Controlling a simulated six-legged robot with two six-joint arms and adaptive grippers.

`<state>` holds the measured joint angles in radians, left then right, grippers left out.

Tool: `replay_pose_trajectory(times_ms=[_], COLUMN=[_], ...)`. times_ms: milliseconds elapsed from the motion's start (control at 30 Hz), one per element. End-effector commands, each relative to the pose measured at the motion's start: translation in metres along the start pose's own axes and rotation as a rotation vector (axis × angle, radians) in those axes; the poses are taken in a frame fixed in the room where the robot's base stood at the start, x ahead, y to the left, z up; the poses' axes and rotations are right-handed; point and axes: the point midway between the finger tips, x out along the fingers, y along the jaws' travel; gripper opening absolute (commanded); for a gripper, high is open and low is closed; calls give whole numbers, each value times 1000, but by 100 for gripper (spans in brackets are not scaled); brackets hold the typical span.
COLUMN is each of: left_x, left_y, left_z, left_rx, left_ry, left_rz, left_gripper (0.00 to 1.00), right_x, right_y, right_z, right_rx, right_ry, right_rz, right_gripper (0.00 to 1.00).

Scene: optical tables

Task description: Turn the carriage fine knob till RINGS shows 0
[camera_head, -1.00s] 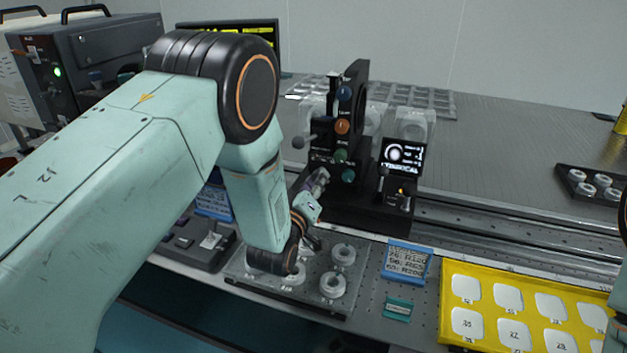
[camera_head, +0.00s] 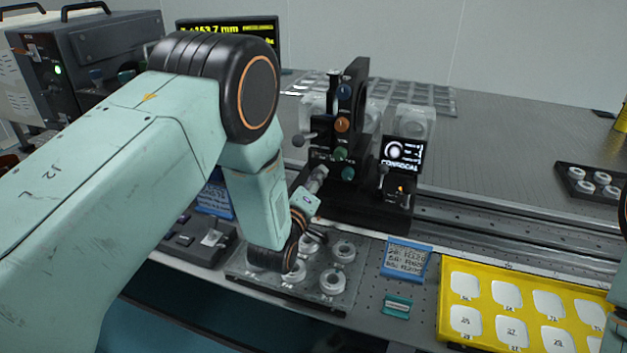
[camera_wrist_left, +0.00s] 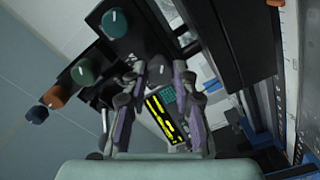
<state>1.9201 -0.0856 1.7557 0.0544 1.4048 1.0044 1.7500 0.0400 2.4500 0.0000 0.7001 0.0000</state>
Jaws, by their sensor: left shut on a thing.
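My left gripper (camera_head: 319,181) is at the lower left of the black optical instrument (camera_head: 357,110). In the left wrist view its two purple-grey fingers (camera_wrist_left: 160,76) are closed around a dark grey round knob (camera_wrist_left: 158,67), apparently the carriage fine knob. In the head view that knob is hidden by the gripper or too small to make out. The small screen (camera_head: 402,154) on the instrument shows a bright ring and a word like "CONFOCAL"; its smaller lines, including any RINGS value, are too small to read. My right gripper is not in view.
Blue (camera_wrist_left: 36,115), orange (camera_wrist_left: 55,97), green (camera_wrist_left: 85,72) and teal (camera_wrist_left: 115,21) knobs sit close beside the held knob. A plate with several white rings (camera_head: 333,285) lies below the gripper. A yellow tray (camera_head: 447,300) stands right.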

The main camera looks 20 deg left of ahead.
Motion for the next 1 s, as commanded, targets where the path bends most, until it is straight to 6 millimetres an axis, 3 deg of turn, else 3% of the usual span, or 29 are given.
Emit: replay_pose_trajectory(times_ms=[67,100,367,733,1000], left_x=[3,3,2,-4,-49], left_y=[8,8,6,2,1], left_z=[2,2,1,2,2], left_rx=[5,5,4,3,3], left_ry=[-7,-7,-6,-6,-9], left_rz=[23,23,17,7,5], left_gripper=[0,29,50,50,50], right_x=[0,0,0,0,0], right_y=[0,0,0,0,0], right_z=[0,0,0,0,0], right_rx=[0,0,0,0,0], right_ry=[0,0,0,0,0], right_rz=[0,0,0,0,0], right_gripper=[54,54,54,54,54])
